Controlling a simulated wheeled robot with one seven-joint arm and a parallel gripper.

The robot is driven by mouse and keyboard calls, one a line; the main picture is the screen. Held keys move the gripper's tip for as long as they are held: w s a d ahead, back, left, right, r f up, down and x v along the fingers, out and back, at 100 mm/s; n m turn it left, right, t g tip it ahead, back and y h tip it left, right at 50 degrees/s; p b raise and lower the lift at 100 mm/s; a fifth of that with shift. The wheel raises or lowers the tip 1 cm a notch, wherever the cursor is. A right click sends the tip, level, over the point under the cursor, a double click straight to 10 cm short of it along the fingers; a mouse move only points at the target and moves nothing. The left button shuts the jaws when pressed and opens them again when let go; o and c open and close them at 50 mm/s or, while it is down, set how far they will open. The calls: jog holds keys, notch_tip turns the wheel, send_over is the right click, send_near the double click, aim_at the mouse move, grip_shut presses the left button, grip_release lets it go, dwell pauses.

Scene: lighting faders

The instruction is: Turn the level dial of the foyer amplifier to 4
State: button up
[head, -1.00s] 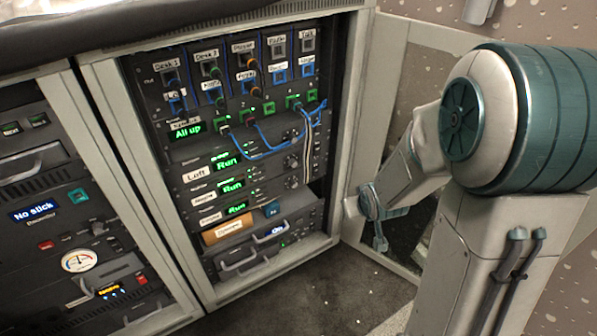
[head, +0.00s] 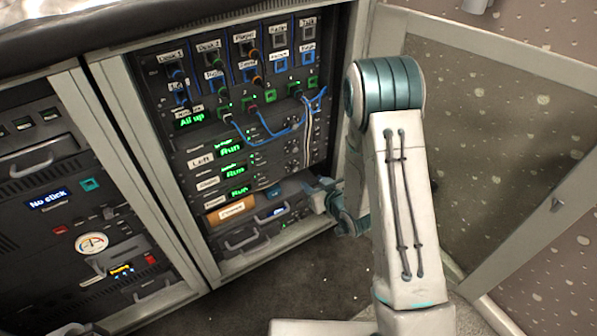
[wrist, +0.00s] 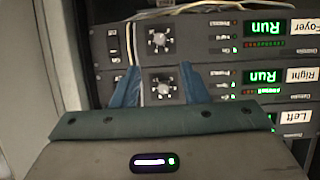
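The foyer amplifier (head: 238,191) is the lowest of three stacked amplifiers in the rack, its green display reading Run. In the wrist view, which is upside down, the foyer amplifier (wrist: 265,28) is at the top. Its level dial (wrist: 157,39) is a round silver knob; its exact setting is too small to read. My gripper (wrist: 160,80) is open, with two blue fingers apart and nothing seen held. The fingertips overlap the middle, Right amplifier's dial (wrist: 163,88) in the picture; contact cannot be told. In the head view my gripper (head: 318,193) is at the rack's lower right.
Patch cables (head: 270,132) hang on the rack front, and pale cables (wrist: 190,8) pass close by the foyer dial. An open cabinet door (head: 480,130) stands to the right of my arm. A second rack (head: 80,210) stands at left. Carpeted floor lies in front.

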aim_at(296, 169)
jog(key=b+x, duration=0.2)
jog(key=x, duration=0.9)
grip_shut()
